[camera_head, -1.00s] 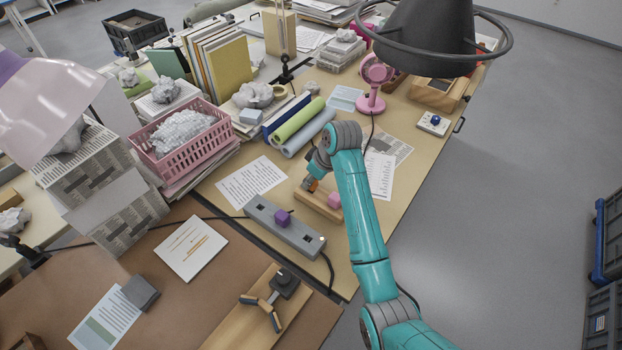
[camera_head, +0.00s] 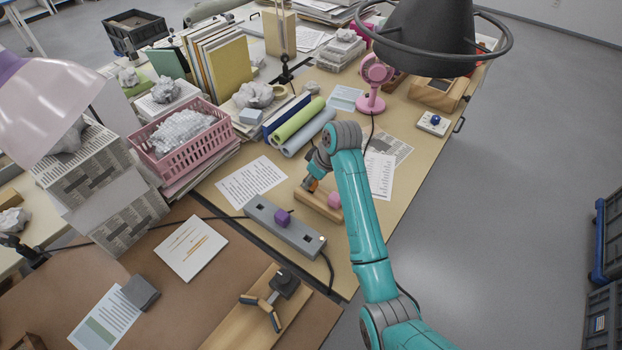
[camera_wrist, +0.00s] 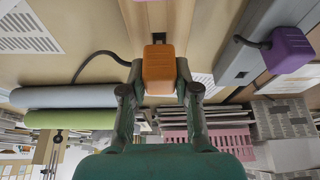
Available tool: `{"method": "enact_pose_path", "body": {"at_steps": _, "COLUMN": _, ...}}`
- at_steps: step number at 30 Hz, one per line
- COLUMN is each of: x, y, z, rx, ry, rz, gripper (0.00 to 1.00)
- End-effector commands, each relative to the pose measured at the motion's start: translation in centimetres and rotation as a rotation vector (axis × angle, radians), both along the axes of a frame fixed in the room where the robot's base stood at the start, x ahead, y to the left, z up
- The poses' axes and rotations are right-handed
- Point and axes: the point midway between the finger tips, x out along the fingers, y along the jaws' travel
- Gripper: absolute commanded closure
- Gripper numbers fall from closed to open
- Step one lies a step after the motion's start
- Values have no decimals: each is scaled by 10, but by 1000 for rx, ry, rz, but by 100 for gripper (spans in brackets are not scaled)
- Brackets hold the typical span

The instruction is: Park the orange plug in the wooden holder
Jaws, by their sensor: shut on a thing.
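The orange plug (camera_wrist: 159,70) sits between the two fingers of my gripper (camera_wrist: 159,82) in the wrist view, and my gripper is shut on it. In the head view the orange plug (camera_head: 310,184) is at the left end of the wooden holder (camera_head: 318,206). In the wrist view the wooden holder (camera_wrist: 180,22) lies just beyond the plug, with a dark slot at the plug's far edge. I cannot tell whether the plug is in the slot or just above it.
A grey power strip (camera_head: 300,236) with a purple plug (camera_head: 282,218) lies in front of the holder. Rolled tubes (camera_head: 308,132) and a printed sheet (camera_head: 251,182) lie behind and left. A pink fan (camera_head: 374,80) stands farther back.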

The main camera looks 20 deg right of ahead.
Motion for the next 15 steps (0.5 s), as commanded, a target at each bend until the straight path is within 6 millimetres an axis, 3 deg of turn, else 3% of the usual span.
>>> {"method": "enact_pose_path", "body": {"at_steps": 15, "x": 0, "y": 0, "z": -6, "rx": 0, "ry": 0, "rz": 0, "gripper": 100}}
